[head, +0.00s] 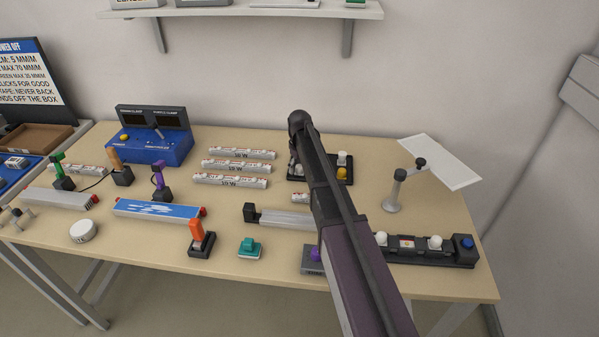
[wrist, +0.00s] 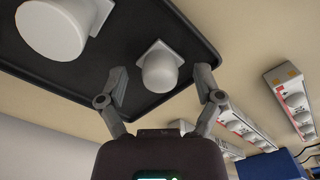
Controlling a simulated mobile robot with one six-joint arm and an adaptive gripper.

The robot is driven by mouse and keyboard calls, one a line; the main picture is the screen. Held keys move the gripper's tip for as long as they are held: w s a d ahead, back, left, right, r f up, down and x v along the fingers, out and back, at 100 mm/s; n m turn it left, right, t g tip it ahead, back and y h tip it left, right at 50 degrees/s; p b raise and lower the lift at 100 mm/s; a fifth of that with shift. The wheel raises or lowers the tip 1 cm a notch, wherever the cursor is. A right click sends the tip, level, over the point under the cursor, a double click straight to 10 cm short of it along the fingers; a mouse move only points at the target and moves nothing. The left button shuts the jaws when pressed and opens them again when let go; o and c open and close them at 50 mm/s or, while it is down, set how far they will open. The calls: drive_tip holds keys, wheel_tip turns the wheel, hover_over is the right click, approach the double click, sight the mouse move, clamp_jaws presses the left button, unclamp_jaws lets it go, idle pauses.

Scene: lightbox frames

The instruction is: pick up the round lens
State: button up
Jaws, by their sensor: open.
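In the wrist view my gripper (wrist: 163,84) is open and empty, one finger on each side of a small pale dome-topped piece (wrist: 160,72) on a square base. The fingers look apart from it. A larger pale round piece (wrist: 52,28) stands beside it. Both are on a black tray (wrist: 105,73). In the head view the tray (head: 322,181) is partly hidden by my arm; a white-topped piece (head: 344,158) and a yellow piece (head: 342,174) show on it. I cannot tell for sure which piece is the round lens.
Several white light bars (head: 236,167) lie left of the tray. A stand with a white panel (head: 441,161) is to its right, and a black strip with knobs (head: 425,251) is in front. A blue control box (head: 152,145) stands at the back left.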

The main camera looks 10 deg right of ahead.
sight(300, 165)
idle(0.4)
drive_tip(key=c, duration=1)
drive_tip(key=shift+o, duration=0.2)
drive_tip(key=shift+r, duration=0.1)
wheel_tip(300, 165, up, 3)
drive_tip(key=p, duration=0.3)
drive_tip(key=shift+r, duration=0.1)
drive_tip(key=s, duration=0.5)
drive_tip(key=s+d+r+p, duration=0.1)
drive_tip(key=s, duration=0.4)
drive_tip(key=s+d+p, duration=0.1)
drive_tip(key=s, duration=0.5)
drive_tip(key=shift+d+r, duration=0.2)
drive_tip(key=shift+r, duration=0.15)
drive_tip(key=shift+w, duration=0.1)
